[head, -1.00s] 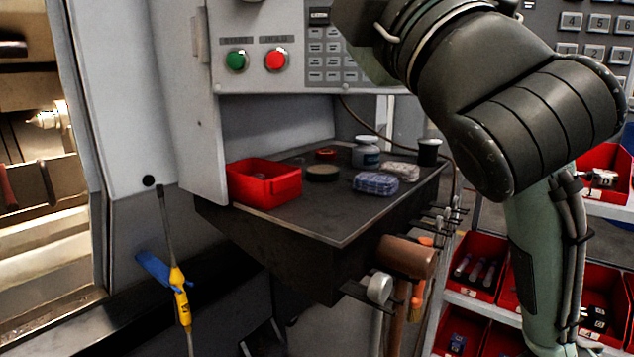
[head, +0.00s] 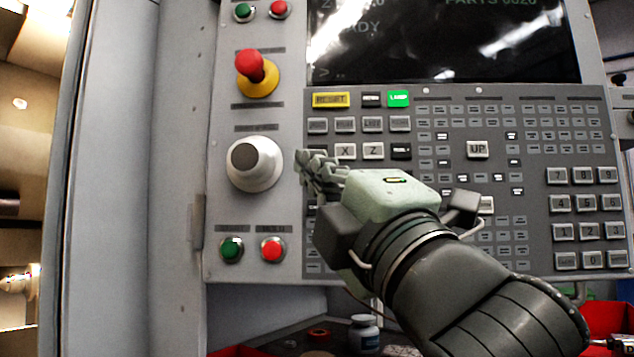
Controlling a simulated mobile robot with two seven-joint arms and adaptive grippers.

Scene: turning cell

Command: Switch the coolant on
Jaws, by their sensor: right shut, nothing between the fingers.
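The machine's control panel (head: 530,225) fills the middle of the head view, with a dark screen (head: 445,40) at its top and many small keys. My right gripper (head: 302,165) is in front of the keypad's left part, its fingers pointing left towards the grey rotary knob (head: 254,164). It is shut and empty, and hides several keys. I cannot tell whether it touches the panel. No key can be read as coolant; the small labels are unreadable. A green LAMP key (head: 398,98) is bright. My left gripper is not in view.
A red emergency stop (head: 256,75) on a yellow base is above the knob. A green button (head: 231,249) and a red button (head: 273,249) are below it. A small jar (head: 364,335) stands on the shelf under the panel. The machine opening is at the far left.

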